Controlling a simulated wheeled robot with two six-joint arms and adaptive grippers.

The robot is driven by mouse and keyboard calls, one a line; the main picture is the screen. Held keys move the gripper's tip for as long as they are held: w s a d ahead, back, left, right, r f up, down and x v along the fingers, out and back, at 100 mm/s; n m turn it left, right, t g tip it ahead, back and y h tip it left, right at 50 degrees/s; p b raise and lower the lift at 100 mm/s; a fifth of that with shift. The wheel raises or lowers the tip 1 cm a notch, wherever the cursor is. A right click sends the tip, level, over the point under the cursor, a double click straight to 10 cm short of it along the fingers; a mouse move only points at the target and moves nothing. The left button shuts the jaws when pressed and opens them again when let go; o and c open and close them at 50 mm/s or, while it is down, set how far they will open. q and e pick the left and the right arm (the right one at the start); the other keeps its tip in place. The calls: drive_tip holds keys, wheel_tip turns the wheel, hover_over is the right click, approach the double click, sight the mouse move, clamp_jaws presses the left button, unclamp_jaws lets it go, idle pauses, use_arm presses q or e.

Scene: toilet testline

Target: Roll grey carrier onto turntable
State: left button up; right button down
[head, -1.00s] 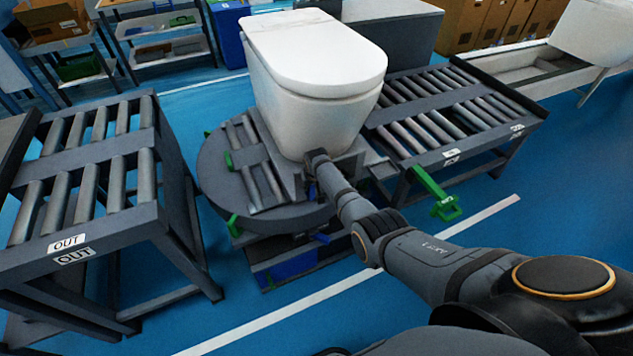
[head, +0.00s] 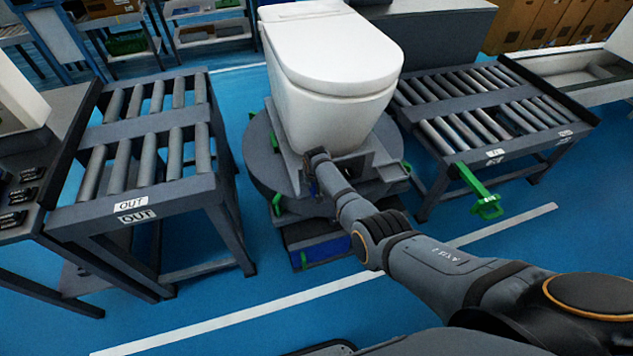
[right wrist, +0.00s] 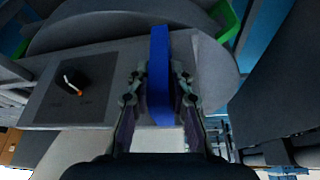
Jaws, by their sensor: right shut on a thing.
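The grey carrier (head: 378,166) sits on the round grey turntable (head: 261,168), with a white toilet (head: 325,75) upright on it. The turntable's rim shows at the left and front of the carrier, and its rollers are hidden. My right gripper (head: 317,163) is at the carrier's front side. In the right wrist view, its fingers are shut on a blue handle (right wrist: 159,75) beside the grey carrier plate (right wrist: 50,62), which bears a dark panel with a small knob. My left gripper is not in view.
A roller table marked OUT (head: 145,140) stands left of the turntable. Another roller table (head: 490,110) stands at its right, with a green stop (head: 481,192) at its front. Green tabs (head: 277,204) sit on the turntable's edge.

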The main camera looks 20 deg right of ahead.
drive_tip(key=shift+w+r, duration=0.1)
drive_tip(key=shift+r, duration=0.05)
drive_tip(key=c, duration=1.2)
unclamp_jaws()
drive_tip(key=v, duration=1.1)
drive_tip(key=shift+s+r, duration=0.25)
drive_tip(key=shift+r, duration=0.1)
